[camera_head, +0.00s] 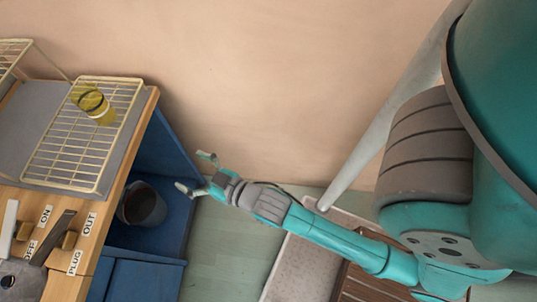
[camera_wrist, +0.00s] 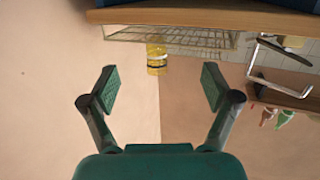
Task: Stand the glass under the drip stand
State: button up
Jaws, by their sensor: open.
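The glass also shows in the wrist view (camera_wrist: 157,58), beyond and between the fingers, by the wire rack (camera_wrist: 190,38). My gripper (camera_head: 197,172) is open and empty, to the right of the counter and apart from the glass. Its two spread fingers also show in the wrist view (camera_wrist: 160,88). I cannot make out a drip stand for certain in either view.
A dark bucket (camera_head: 143,205) stands in the blue cabinet (camera_head: 170,150) below the wooden counter edge (camera_head: 128,145). Labelled knobs (camera_head: 68,240) sit at the counter's front left. A pale wall (camera_head: 270,70) lies behind. A bent metal bar (camera_wrist: 283,90) shows in the wrist view.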

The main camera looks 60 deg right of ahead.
jog(key=s+r+g, duration=0.1)
jog(key=s, duration=2.4)
jog(key=shift+s+a+g+y, duration=0.25)
jog(key=shift+a+g+y, duration=0.05)
jog(key=shift+g, duration=0.1)
jog(key=shift+o, duration=0.8)
jog(key=shift+s+r, duration=0.3)
jog(key=shift+s, duration=0.05)
jog(key=shift+w, duration=0.1)
